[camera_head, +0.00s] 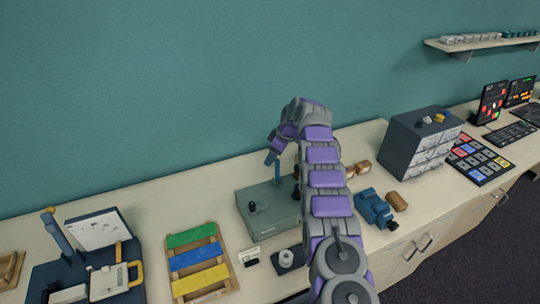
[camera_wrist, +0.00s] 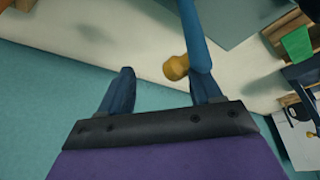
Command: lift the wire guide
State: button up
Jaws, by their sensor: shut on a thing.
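The wire guide (camera_wrist: 197,35) appears to be the blue rod with a yellow knob at its end in the wrist view. The rod runs down from the top edge to the right finger, and the knob lies between the two fingers. My gripper (camera_wrist: 164,78) is shut on it with the fingers well apart; the exact contact is hard to see. In the head view my gripper (camera_head: 272,156) is above the grey box (camera_head: 270,218), where a thin blue post (camera_head: 277,170) shows below the fingers. Whether the guide touches the box is unclear.
A wooden rack of green, blue and yellow bars (camera_head: 197,259) stands left of the box. A dark grey drawer cabinet (camera_head: 405,142) and a blue clamp-like item (camera_head: 373,207) stand to the right. The teal wall is close behind the bench.

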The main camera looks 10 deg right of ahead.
jog(key=shift+d+p+v, duration=0.5)
jog(key=shift+p+v, duration=1.4)
jog(key=shift+v, duration=6.95)
jog(key=s+a+r+m+b, duration=0.25)
jog(key=s+r+m, duration=0.2)
jog(key=s, duration=0.35)
jog(key=s+a+r+m+g+h, duration=0.1)
jog(key=s, duration=0.6)
jog(key=s+a+r+m+g, duration=0.1)
jog(key=s+m, duration=0.1)
jog(key=s, duration=0.6)
jog(key=s+d+f+m+h+b, duration=0.1)
jog(key=s+f, duration=0.2)
jog(key=s, duration=0.9)
jog(key=s+d+f+m+g+h+b, duration=0.1)
jog(key=s+f, duration=0.3)
jog(key=s, duration=0.8)
jog(key=s+d+f+m+h+b, duration=0.1)
jog(key=s+f+m, duration=0.2)
jog(key=s, duration=0.8)
jog(key=shift+s+f+g, duration=0.4)
